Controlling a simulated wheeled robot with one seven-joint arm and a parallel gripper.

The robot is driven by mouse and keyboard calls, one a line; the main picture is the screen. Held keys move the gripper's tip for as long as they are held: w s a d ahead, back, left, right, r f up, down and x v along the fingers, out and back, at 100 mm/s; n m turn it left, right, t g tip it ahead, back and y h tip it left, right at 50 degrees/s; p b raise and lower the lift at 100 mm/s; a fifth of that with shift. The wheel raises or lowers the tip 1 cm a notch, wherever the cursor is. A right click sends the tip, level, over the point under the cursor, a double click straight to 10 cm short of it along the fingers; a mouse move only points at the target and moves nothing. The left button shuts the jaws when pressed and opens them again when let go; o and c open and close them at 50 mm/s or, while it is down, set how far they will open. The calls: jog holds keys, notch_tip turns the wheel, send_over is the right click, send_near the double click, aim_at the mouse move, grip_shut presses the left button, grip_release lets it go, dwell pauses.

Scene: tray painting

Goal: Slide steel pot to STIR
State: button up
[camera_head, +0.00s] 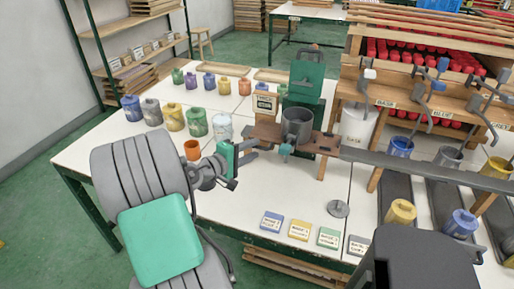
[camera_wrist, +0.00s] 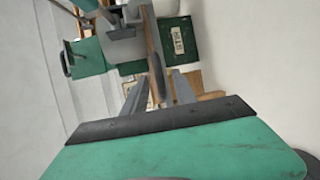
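The steel pot (camera_head: 297,122) stands upright on a brown wooden shelf (camera_head: 325,142) in front of a green machine (camera_head: 306,72). A small teal part (camera_head: 285,150) sits at its front lower left. My gripper (camera_head: 258,149) is left of the pot, with its fingers pointing toward the shelf. A grey body, seemingly the pot (camera_wrist: 122,48), lies ahead and to the left. A green block with a label that seems to read STIR (camera_wrist: 178,40) is ahead right.
A small label stand (camera_head: 264,103) is just left of the pot. A white BASE bucket (camera_head: 357,124) is to the right. Coloured cards (camera_head: 299,230) lie along the front edge.

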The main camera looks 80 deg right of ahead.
jog(key=v, duration=0.4)
jog(key=shift+w+a, duration=0.2)
jog(key=shift+a, duration=0.1)
jog(key=w+a+f+t+y+p, duration=0.1)
jog(key=w+a+t+y+p, duration=0.6)
jog(key=w+a, duration=1.15)
jog(key=a+r+n+t+y, duration=0.1)
jog(key=a+r+n+y, duration=0.1)
jog(key=a, duration=1.2)
jog(key=a+r+n+t+y, duration=0.2)
jog(key=a+y, duration=0.3)
jog(key=a, duration=1)
jog(key=shift+w+n+t+b, duration=0.25)
jog(key=shift+n+t+b, duration=0.05)
jog(key=shift+b, duration=0.15)
